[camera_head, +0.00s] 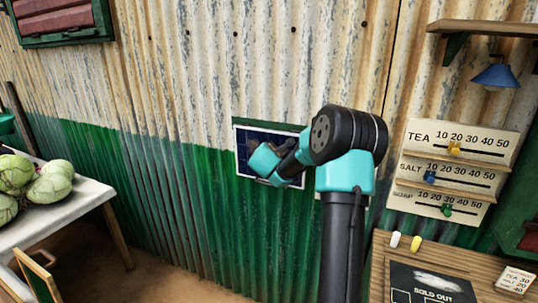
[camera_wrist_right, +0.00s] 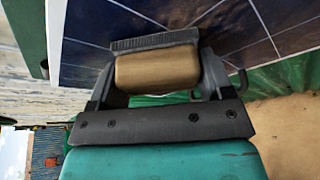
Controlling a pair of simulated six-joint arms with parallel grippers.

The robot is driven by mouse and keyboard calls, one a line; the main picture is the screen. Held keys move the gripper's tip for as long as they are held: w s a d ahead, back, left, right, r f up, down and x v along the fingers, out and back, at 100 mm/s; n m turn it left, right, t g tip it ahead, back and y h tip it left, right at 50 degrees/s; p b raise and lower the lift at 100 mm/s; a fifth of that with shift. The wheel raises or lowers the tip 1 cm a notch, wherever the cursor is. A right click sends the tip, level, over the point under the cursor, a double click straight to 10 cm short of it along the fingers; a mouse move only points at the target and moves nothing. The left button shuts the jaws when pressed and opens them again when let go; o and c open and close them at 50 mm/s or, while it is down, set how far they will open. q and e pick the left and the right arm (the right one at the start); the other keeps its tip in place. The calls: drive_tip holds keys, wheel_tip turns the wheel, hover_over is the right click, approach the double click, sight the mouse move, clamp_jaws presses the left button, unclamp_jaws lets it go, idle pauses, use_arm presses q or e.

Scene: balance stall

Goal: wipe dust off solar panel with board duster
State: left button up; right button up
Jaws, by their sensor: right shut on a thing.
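The solar panel (camera_head: 241,151) is a dark blue gridded panel with a pale frame on the green corrugated wall, partly hidden behind my right arm in the head view. It fills the upper part of the right wrist view (camera_wrist_right: 260,30). My right gripper (camera_wrist_right: 158,80) is shut on the board duster (camera_wrist_right: 157,69), which has a tan wooden back and a dark grey pad. The pad is against or very close to the panel face; I cannot tell if it touches. I cannot make out dust on the panel. My left gripper is not in view.
A table with cabbages (camera_head: 35,188) stands at the left. At the right are a counter (camera_head: 375,278) with a sold-out board (camera_head: 430,287), white and yellow chalk pieces, and price slider boards (camera_head: 452,175) on the wall. A blue lamp (camera_head: 494,77) hangs above.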

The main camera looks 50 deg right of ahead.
sight(280, 154)
drive_tip(key=shift+s+d, duration=0.25)
drive_tip(key=shift+s, duration=0.55)
drive_tip(key=shift+s+d, duration=0.25)
drive_tip(key=shift+s, duration=0.5)
drive_tip(key=shift+s+d+r, duration=0.1)
drive_tip(key=shift+s, duration=0.1)
drive_tip(key=s, duration=0.3)
drive_tip(key=shift+s+d, duration=0.25)
drive_tip(key=shift+d, duration=0.05)
drive_tip(key=shift+a, duration=0.15)
drive_tip(key=shift+w, duration=0.15)
drive_tip(key=shift+w+a, duration=0.15)
drive_tip(key=shift+w, duration=0.75)
drive_tip(key=shift+w+a, duration=0.15)
drive_tip(key=shift+w, duration=0.75)
